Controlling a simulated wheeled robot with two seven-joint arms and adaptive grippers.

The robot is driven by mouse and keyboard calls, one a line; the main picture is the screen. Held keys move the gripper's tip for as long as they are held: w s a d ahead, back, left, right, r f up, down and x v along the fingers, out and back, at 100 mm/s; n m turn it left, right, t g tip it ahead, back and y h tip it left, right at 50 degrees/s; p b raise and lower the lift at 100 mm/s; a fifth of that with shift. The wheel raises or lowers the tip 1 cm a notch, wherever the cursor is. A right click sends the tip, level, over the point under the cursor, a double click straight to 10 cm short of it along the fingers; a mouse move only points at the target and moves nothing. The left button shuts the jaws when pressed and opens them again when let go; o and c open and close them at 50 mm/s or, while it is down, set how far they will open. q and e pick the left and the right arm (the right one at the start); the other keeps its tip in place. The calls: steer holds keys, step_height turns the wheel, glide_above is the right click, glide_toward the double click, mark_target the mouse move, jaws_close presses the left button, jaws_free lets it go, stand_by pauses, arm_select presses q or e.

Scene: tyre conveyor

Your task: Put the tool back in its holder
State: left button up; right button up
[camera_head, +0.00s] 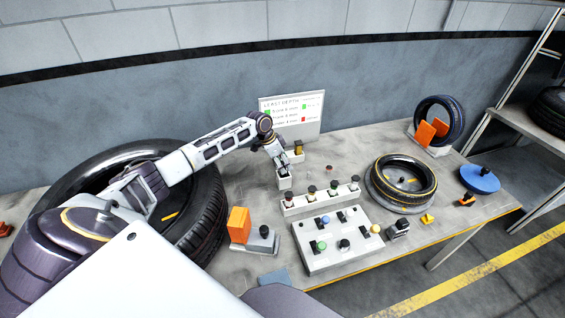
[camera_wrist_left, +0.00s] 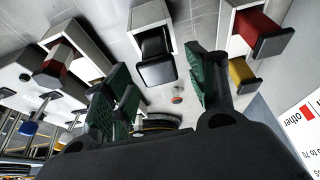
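My left gripper (camera_head: 279,160) is over the back of the workbench, just above a small white holder (camera_head: 284,182). In the left wrist view the green-padded fingers of the left gripper (camera_wrist_left: 160,95) are apart, with nothing clamped between them. A black-ended tool (camera_wrist_left: 157,72) sits in a white holder (camera_wrist_left: 150,15) beyond the fingertips, roughly in line with the gap. I cannot tell whether the fingers touch it. A yellow tool (camera_head: 298,149) stands in another white holder behind the gripper. My right gripper is not in view.
A long white rack (camera_head: 320,199) with several tools and a button panel (camera_head: 335,245) lie in front of the left gripper. A large tyre (camera_head: 205,215) is at left, a smaller tyre (camera_head: 402,183) at right. A sign (camera_head: 292,115) stands behind.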

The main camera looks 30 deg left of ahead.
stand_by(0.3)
arm_select(q)
steer(key=v, duration=1.2)
stand_by(0.4)
steer(key=shift+d+f, duration=0.1)
steer(key=shift+f, duration=0.05)
